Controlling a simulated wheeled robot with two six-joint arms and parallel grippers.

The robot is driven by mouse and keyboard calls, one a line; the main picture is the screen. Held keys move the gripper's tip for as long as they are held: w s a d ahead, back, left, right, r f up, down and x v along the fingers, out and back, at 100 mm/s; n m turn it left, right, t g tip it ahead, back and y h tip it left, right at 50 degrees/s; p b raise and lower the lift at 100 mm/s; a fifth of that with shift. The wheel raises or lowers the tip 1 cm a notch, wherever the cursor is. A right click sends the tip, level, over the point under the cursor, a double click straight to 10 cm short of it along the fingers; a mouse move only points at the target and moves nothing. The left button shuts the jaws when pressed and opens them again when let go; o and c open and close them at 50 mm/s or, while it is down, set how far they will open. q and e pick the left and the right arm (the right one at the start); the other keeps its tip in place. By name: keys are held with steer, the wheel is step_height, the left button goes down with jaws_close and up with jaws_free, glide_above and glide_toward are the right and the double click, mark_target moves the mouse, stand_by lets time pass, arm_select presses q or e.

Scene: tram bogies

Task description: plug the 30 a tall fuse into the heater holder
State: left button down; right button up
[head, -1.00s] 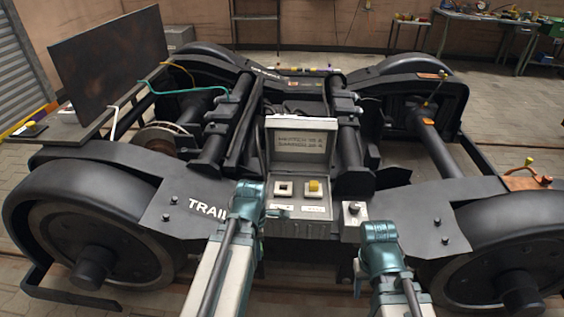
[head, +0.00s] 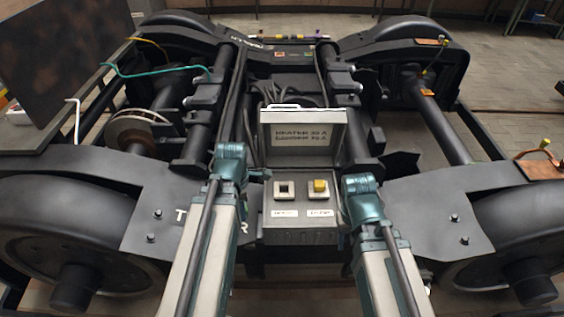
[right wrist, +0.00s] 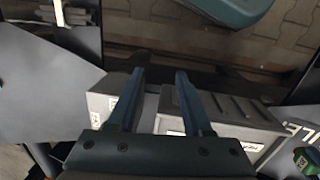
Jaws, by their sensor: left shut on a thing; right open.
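The grey fuse box (head: 300,236) stands open on the bogie frame. Its left heater holder (head: 284,190) shows an empty dark slot. The right holder (head: 319,190) carries a yellow fuse. A green block with a white label (right wrist: 306,161), seemingly the 30 A tall fuse in my left gripper, shows at the right edge of the right wrist view. My right gripper (head: 361,190) is right of the box; its two fingers (right wrist: 160,98) are apart and empty over the box side.
The raised lid (head: 303,135) reads HEATER 30 A and SANDER 20 A. Black bogie tubes (head: 222,105) and cables rise behind the box. Large wheels flank both sides. A small grey box (right wrist: 105,101) stands beside the fuse box in the right wrist view.

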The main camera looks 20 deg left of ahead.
steer(key=shift+o, duration=0.2)
arm_select(q)
steer(key=shift+w+d+r, duration=0.1)
steer(key=shift+w+r, duration=0.05)
arm_select(e)
steer(key=shift+o, duration=1.1)
steer(key=shift+r, duration=0.15)
steer(key=shift+o, duration=0.4)
step_height(320, 180, up, 5)
steer(key=p, duration=0.5)
arm_select(q)
steer(key=w+d+r+m+p, duration=0.3)
steer(key=w+d+r, duration=0.5)
steer(key=w, duration=0.3)
steer(key=shift+w+d+r+p, duration=0.2)
steer(key=shift+d+p, duration=0.1)
steer(key=shift+d, duration=0.55)
arm_select(e)
step_height(320, 180, up, 3)
steer(key=shift+r, duration=0.1)
